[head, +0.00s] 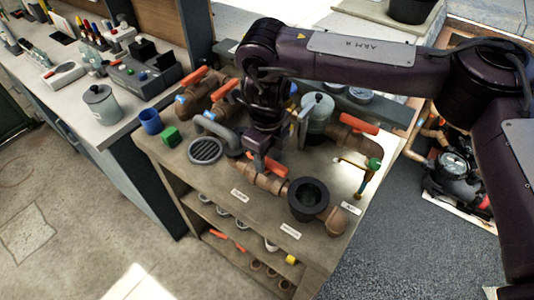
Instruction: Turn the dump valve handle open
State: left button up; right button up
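Several orange valve handles stand on the pipework of a wooden bench (215,200). One orange handle (276,168) sits on the copper pipe (272,184) at the front middle, right by my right gripper (259,166). The gripper points down from above and partly hides that handle. I cannot tell whether the fingers touch it or how far apart they are. Other orange handles are at the back left (194,76), beside it (225,87), and at the right (359,124). The small white labels are too small to read, so I cannot tell which handle is the dump valve's. My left gripper is out of view.
A black open cup fitting (308,198) stands on the pipe at front right. A grey round grate (205,150), green block (170,137) and blue cup (151,121) lie at the left. A grey canister (318,110) stands behind. A lower shelf holds loose parts.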

aim_at(267, 160)
jog(key=shift+r+b, duration=0.35)
jog(key=shift+r, duration=3.55)
